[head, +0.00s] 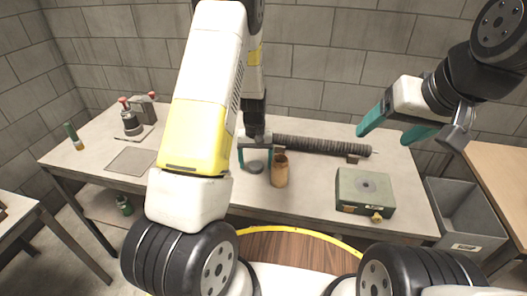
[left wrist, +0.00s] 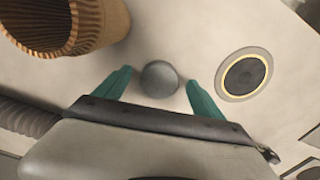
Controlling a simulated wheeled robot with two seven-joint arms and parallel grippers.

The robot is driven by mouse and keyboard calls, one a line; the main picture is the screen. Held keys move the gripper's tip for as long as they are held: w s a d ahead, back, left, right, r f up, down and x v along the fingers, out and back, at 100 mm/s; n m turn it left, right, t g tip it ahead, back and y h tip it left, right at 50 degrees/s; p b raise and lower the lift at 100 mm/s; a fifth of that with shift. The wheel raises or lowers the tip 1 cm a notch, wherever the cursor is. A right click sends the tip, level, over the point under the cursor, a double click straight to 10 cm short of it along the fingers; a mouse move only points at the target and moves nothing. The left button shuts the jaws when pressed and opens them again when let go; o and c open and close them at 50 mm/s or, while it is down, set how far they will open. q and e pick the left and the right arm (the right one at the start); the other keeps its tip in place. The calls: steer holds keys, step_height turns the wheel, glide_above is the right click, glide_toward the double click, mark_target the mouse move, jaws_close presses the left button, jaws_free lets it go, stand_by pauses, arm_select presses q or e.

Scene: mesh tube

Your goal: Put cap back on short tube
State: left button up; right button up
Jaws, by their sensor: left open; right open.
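The short tube (head: 279,172) is brown and stands upright on the table, with a dark top. In the left wrist view a brown pleated tube (left wrist: 75,28) fills the upper left corner. A grey round cap (head: 255,167) lies on the table just left of the tube; it also shows in the left wrist view (left wrist: 160,79). My left gripper (head: 257,155) is open above the cap, its teal fingers on either side of it in the left wrist view. Whether they touch it cannot be told. My right gripper (head: 388,137) is open and empty above the table's right part.
A long dark ribbed tube (head: 320,145) lies behind the short tube. A green box (head: 364,191) stands at the front right. A gold-rimmed dark disc (left wrist: 245,74) lies beside the cap. A grey bin (head: 468,212) stands right of the table (head: 320,206).

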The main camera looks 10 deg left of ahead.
mark_target(256, 166)
stand_by(0.3)
arm_select(q)
steer(key=c, duration=1.4)
steer(key=shift+o, duration=0.2)
steer(key=shift+r, duration=0.35)
steer(key=r, duration=0.3)
steer(key=shift+s, duration=0.25)
steer(key=s, duration=0.5)
steer(key=s+d, duration=0.1)
steer(key=s, duration=0.4)
steer(key=s+r, duration=0.1)
steer(key=s, duration=0.4)
steer(key=shift+s+d+r, duration=0.1)
steer(key=shift+s+d, duration=0.1)
steer(key=shift+d, duration=0.05)
